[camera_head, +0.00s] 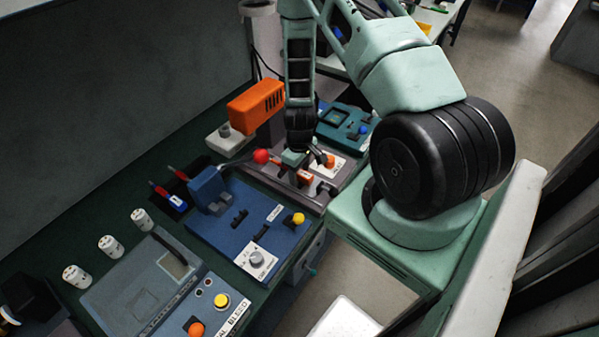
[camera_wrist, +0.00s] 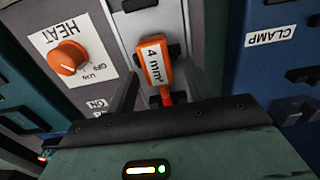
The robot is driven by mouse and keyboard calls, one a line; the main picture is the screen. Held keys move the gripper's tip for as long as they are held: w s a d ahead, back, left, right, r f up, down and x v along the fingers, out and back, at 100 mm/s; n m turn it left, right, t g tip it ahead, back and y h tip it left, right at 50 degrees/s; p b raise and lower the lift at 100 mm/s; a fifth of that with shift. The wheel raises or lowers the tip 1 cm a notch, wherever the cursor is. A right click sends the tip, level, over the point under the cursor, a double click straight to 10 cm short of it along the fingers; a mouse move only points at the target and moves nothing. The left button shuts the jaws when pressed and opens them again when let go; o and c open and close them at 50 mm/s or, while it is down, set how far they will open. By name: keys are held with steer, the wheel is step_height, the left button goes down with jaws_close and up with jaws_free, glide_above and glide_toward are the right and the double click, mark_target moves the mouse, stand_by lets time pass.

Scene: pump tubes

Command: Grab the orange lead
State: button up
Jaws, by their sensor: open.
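The orange lead (camera_wrist: 155,62) shows in the wrist view as an orange plug with a white "4 mm²" label and a short red-orange end. It sits at a dark holder on a grey panel. In the head view its orange body (camera_head: 304,177) is just below my gripper (camera_head: 296,160). In the wrist view my gripper (camera_wrist: 165,80) is open, with one dark finger to each side of the lead's lower end. The fingers look apart from it. The gripper body hides what lies below the plug.
An orange HEAT knob (camera_wrist: 67,57) is close to the left in the wrist view. A blue panel with a CLAMP label (camera_wrist: 270,36) is to the right. In the head view a red ball-ended lever (camera_head: 261,156) and an orange box (camera_head: 256,105) stand close by.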

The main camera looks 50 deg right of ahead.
steer(key=shift+c, duration=0.3)
steer(key=c, duration=1)
steer(key=shift+r, duration=0.1)
